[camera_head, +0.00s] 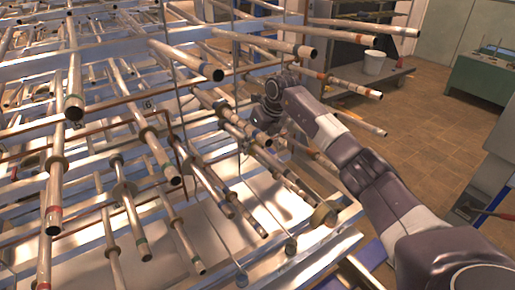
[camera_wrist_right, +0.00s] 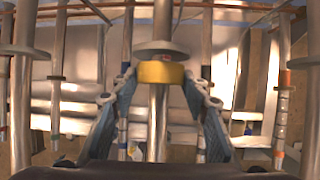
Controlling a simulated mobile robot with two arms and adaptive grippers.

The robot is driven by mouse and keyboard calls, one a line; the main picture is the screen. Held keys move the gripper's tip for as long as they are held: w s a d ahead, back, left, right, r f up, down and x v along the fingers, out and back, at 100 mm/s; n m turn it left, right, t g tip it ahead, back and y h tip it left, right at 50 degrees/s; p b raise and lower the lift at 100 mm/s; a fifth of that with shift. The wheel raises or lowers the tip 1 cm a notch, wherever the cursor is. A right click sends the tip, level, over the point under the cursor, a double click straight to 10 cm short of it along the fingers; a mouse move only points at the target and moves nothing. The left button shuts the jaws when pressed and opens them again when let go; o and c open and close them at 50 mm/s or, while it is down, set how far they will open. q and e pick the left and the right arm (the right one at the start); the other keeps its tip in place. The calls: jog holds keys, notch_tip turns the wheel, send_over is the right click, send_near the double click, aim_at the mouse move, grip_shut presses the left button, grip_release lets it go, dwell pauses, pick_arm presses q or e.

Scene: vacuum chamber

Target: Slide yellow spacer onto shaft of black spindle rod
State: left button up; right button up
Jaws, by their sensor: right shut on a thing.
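The yellow spacer (camera_wrist_right: 161,72) is a short ring between the fingertips of my right gripper (camera_wrist_right: 160,84) in the right wrist view. The gripper is shut on it. A pale metal rod with a wide disc (camera_wrist_right: 161,50) stands directly above the spacer, and a pale rod section (camera_wrist_right: 158,122) shows below it. The spacer lines up with this rod in the view; I cannot tell how far it is around the shaft. No black marking shows on this rod. In the head view my right gripper (camera_head: 262,113) is among the rods, and the spacer cannot be made out. My left gripper is not in view.
Many metal rods with coloured end bands, such as one with a dark end (camera_head: 213,72), crowd the rack around the gripper. Metal rails (camera_head: 110,48) cross between them. A white bucket (camera_head: 374,62) stands on a cart behind. The tiled floor (camera_head: 440,130) at right is open.

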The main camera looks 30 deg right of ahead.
jog(key=shift+w, duration=0.25)
jog(key=o, duration=1.3)
jog(key=shift+v, duration=3.75)
jog(key=shift+s+f, duration=0.1)
